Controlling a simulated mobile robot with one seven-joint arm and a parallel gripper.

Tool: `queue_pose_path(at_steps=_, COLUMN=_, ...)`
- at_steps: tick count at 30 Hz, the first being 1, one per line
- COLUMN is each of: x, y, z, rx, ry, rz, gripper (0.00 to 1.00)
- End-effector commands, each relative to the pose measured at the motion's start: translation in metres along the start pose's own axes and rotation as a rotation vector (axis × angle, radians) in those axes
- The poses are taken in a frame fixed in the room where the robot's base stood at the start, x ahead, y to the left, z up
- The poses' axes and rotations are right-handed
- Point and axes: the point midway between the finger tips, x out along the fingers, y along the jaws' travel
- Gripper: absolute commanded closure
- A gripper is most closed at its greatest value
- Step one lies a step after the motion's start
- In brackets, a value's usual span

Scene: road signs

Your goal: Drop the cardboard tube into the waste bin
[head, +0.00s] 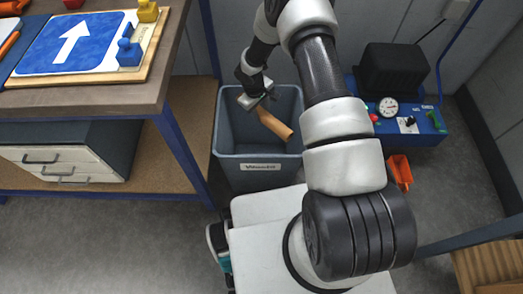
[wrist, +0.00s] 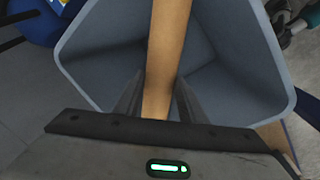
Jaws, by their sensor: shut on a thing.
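The cardboard tube (head: 274,124) is brown and hangs tilted over the opening of the waste bin. It also shows in the wrist view (wrist: 167,45), running up from between the fingers. The waste bin (head: 258,170) is a grey-blue open box with a label on its front, standing on the floor. Its inner wall shows in the wrist view (wrist: 225,80). My gripper (head: 258,102) is shut on one end of the tube, above the bin. In the wrist view my gripper's fingers (wrist: 158,100) press on both sides of the tube. The inside of the bin looks empty where visible.
A workbench (head: 110,99) with a blue arrow sign (head: 75,42) stands at the left, drawers (head: 60,162) below. A blue compressor (head: 405,122) stands right of the bin, with an orange object (head: 400,171) on the floor near it.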

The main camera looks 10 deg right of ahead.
Motion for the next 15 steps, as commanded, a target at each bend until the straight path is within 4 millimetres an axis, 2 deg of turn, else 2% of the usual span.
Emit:
queue_pose_path(at_steps=1, x=0.0079, y=-0.0015, z=-0.0002, rx=0.0, ry=0.0, rz=0.0, gripper=0.88)
queue_pose_path(at_steps=4, x=0.0137, y=-0.0026, z=0.0, rx=0.0, ry=0.0, rz=0.0, gripper=0.88)
queue_pose_path(at_steps=12, x=0.0145, y=-0.0028, z=-0.0001, rx=0.0, ry=0.0, rz=0.0, gripper=0.88)
queue_pose_path(at_steps=13, x=0.0145, y=-0.0028, z=-0.0001, rx=0.0, ry=0.0, rz=0.0, gripper=0.62)
queue_pose_path(at_steps=15, x=0.0145, y=-0.0028, z=-0.0001, rx=0.0, ry=0.0, rz=0.0, gripper=0.5)
